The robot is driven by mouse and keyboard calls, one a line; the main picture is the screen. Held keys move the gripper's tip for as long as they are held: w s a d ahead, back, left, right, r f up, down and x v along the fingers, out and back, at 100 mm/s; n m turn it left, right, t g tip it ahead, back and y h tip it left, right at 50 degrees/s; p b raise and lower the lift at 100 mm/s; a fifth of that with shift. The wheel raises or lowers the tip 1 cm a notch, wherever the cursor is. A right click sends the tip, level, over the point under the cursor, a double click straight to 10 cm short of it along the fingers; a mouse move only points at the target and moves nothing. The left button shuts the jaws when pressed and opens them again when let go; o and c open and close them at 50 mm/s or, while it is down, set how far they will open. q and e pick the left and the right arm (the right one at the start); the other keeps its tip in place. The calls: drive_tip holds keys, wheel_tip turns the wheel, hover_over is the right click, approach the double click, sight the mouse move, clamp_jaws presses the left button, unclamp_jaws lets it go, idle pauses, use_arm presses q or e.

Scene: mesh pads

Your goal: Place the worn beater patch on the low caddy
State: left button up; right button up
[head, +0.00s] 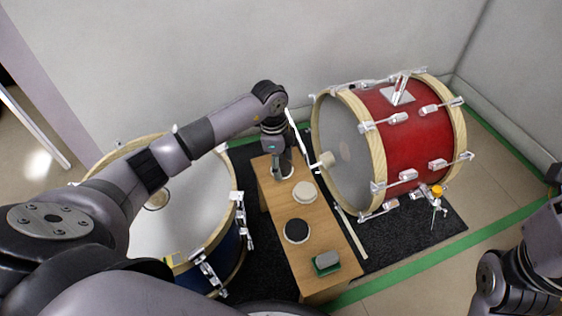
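The low caddy seems to be the narrow wooden bench (272,215) between the two drums. My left gripper (282,166) points down at its far end, right over a small pale disc (288,174). The fingers partly hide this disc, and I cannot tell whether they grip it. A cream disc (304,192) and a black disc with a pale rim (296,230) lie nearer on the bench top. I cannot tell which disc is the worn beater patch. A round patch (156,199) also shows on the left drumhead. Only links of my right arm show.
A red bass drum (408,135) lies on its side at the right, with a beater (326,159) by its head. A blue drum (228,258) stands at the left. A grey block with a green base (326,261) sits at the bench's near end.

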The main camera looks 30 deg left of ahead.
use_arm(q)
drive_tip(key=shift+o, duration=0.9)
